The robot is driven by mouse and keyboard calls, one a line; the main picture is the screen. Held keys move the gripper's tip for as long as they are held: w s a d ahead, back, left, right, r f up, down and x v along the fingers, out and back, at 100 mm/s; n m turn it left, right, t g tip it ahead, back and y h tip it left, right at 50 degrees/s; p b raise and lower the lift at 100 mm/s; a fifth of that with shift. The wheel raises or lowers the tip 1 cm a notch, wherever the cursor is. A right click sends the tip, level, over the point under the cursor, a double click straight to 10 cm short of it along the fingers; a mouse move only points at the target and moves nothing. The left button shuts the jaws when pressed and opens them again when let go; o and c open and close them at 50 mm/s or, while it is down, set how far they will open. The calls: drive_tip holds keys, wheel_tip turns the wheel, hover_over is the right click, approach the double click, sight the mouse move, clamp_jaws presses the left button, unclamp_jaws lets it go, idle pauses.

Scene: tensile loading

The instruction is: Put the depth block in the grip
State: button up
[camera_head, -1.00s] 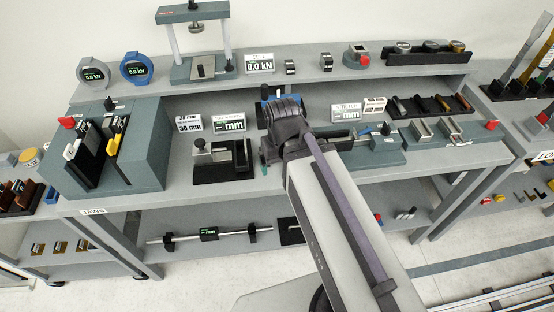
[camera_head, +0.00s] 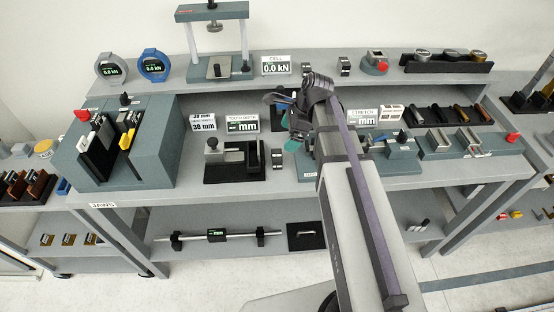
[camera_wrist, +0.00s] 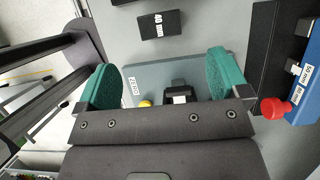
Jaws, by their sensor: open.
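A small black block (camera_head: 277,158), which I take to be the depth block, stands on the bench just right of a black-based gauge (camera_head: 235,160). In the wrist view a black block marked 40 mm (camera_wrist: 160,24) lies ahead of my fingers, clear of them. My gripper (camera_head: 288,132) is above the bench, right of the block; its teal fingers are spread and empty in the wrist view (camera_wrist: 163,82). A grey plate marked ZERO (camera_wrist: 150,72) shows below and between them. The grip, a grey housing with black jaws (camera_head: 152,150), stands at the bench's left.
A blue device with a red knob (camera_wrist: 272,107) is close to my right finger in the wrist view. A grey fixture (camera_head: 400,160) stands right of my gripper. The raised back shelf (camera_head: 290,82) carries a press frame (camera_head: 213,70) and small blocks. Bench between grip and gauge is clear.

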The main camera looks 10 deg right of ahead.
sight(278, 155)
drive_tip(key=b+x, duration=0.1)
drive_tip(key=x, duration=0.1)
drive_tip(key=b+x, duration=0.1)
drive_tip(key=b, duration=0.1)
drive_tip(key=b+x, duration=0.1)
drive_tip(key=x, duration=0.1)
drive_tip(key=shift+d+f+b, duration=0.15)
drive_tip(key=shift+f+b, duration=0.25)
drive_tip(key=b+x, duration=0.5)
drive_tip(key=shift+s+f, duration=0.1)
drive_tip(key=shift+f, duration=0.15)
drive_tip(key=shift+r, duration=0.25)
drive_tip(key=c, duration=1.2)
wheel_tip(278, 155, up, 10)
drive_tip(key=p, duration=1)
drive_tip(key=shift+r+p, duration=0.2)
drive_tip(key=shift+p, duration=0.2)
drive_tip(key=shift+f, duration=0.2)
